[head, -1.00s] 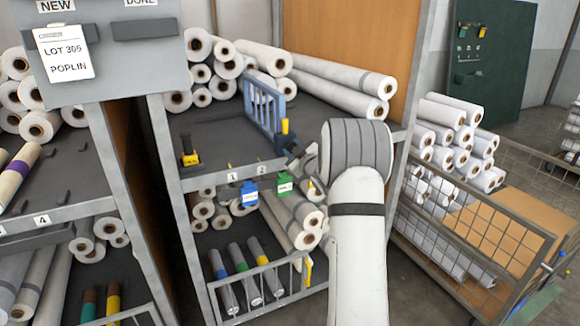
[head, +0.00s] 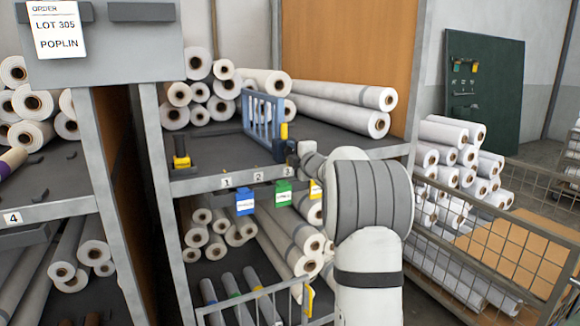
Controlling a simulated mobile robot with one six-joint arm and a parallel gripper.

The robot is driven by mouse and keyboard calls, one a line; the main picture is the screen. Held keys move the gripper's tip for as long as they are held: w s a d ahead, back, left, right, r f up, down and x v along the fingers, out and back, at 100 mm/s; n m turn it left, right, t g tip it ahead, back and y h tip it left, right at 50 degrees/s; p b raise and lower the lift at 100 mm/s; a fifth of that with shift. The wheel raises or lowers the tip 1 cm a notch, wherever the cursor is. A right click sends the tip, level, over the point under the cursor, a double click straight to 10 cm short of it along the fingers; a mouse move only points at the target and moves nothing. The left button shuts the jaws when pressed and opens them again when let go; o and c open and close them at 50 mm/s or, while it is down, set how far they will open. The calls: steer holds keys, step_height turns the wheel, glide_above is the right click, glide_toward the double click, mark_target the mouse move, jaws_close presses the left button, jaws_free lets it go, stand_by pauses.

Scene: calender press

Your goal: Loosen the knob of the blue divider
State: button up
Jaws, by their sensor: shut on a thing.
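The blue divider (head: 262,118) stands upright as a barred panel on the upper shelf (head: 215,150). At its front end is a dark clamp with a yellow upright part (head: 284,131). My gripper (head: 292,160) is at the shelf's front edge, right against this clamp, seen small and partly covered by my own wrist. It is shut on the divider's knob, which is mostly hidden behind the jaws. The knob's turn cannot be seen.
A second yellow-and-black clamp (head: 181,160) sits at the shelf's left front. White rolls (head: 335,110) lie behind and right of the divider. Blue (head: 245,203) and green (head: 283,194) tags hang below the edge. A wire cart (head: 490,240) stands at right.

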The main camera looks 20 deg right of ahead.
steer(key=n+b, duration=0.5)
steer(key=shift+f+n, duration=0.15)
steer(key=shift+n, duration=0.15)
steer(key=shift+a+r+n+b, duration=0.1)
steer(key=shift+r+n+b, duration=0.1)
steer(key=shift+n+b, duration=1.8)
steer(key=shift+n+p, duration=0.3)
steer(key=shift+n, duration=0.1)
steer(key=o, duration=1)
steer(key=shift+c, duration=0.2)
steer(key=s, duration=0.7)
steer(key=shift+s, duration=0.35)
steer(key=shift+r, duration=0.1)
